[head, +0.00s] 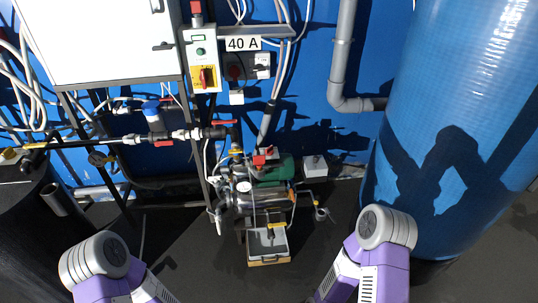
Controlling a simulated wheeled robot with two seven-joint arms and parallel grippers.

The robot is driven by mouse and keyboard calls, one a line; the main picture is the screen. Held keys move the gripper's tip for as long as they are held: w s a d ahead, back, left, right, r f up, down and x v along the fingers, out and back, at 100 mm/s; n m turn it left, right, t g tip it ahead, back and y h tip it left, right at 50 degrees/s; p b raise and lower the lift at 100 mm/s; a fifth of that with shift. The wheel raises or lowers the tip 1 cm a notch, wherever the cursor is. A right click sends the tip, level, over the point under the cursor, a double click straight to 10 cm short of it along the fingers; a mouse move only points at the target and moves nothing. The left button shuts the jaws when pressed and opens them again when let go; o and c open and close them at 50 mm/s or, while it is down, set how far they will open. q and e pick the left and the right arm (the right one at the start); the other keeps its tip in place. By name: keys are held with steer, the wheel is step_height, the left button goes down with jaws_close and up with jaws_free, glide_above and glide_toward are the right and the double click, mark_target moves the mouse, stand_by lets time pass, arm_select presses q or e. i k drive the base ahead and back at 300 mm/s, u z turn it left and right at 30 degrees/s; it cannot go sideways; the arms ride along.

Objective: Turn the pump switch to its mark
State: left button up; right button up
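A pale control box (201,60) hangs on the blue wall near the top middle. It carries a red rotary handle on a yellow plate (205,78), with a green button above it. A second small red-and-yellow fitting (264,157) sits by the green motor (276,170) of the pump set lower down. I cannot tell for sure which of these is the pump switch, and no mark is readable at this size. My purple arms show at the bottom left and bottom right, well below both fittings. Neither gripper is in view.
A white cabinet (100,40) stands upper left, with pipes and a blue-topped valve (153,113) below. A large blue tank (460,120) fills the right side, and a dark drum (30,220) stands at left. A shallow tray (268,258) lies before the pump. Dark floor lies open around it.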

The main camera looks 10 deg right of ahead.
mark_target(269, 150)
steer(key=u, duration=0.15)
steer(key=i, duration=1.2)
steer(key=z, duration=0.1)
